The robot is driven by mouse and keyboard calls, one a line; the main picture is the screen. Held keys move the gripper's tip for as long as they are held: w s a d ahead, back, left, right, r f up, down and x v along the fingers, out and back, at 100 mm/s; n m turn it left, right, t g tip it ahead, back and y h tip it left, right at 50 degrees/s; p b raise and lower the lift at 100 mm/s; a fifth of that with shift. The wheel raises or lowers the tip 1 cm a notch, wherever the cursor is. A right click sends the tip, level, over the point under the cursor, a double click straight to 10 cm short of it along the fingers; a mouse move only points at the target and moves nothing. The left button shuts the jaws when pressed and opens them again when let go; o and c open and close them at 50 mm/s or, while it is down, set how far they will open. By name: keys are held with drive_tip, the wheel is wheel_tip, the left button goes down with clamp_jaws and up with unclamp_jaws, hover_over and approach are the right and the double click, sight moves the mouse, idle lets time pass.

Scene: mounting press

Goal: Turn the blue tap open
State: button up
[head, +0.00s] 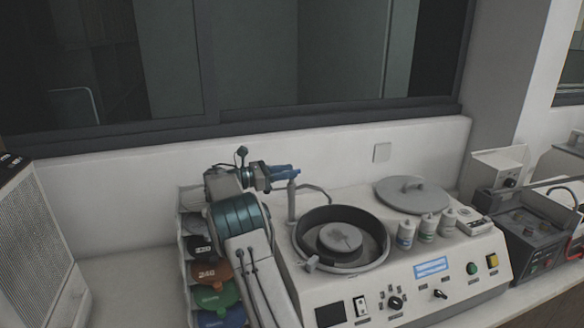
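A thin grey upright pipe (292,203) stands at the left edge of the round bowl on the white machine. Small blue parts (283,171) show at the pipe's top, where the blue tap appears to be. My gripper (280,174) reaches in from the left at that height. Its fingers and the tap overlap, and I cannot clearly tell them apart. I cannot tell whether the fingers touch or grip the tap. The tap's exact angle is not clear at this size.
The white machine (405,295) has an open round bowl (378,262), a grey lid (413,194) and several small bottles (405,234) on top. A rack of coloured discs (216,298) stands left of it, partly behind my arm. The wall and window are close behind.

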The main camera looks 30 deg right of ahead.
drive_tip(key=shift+x, duration=1)
clamp_jaws()
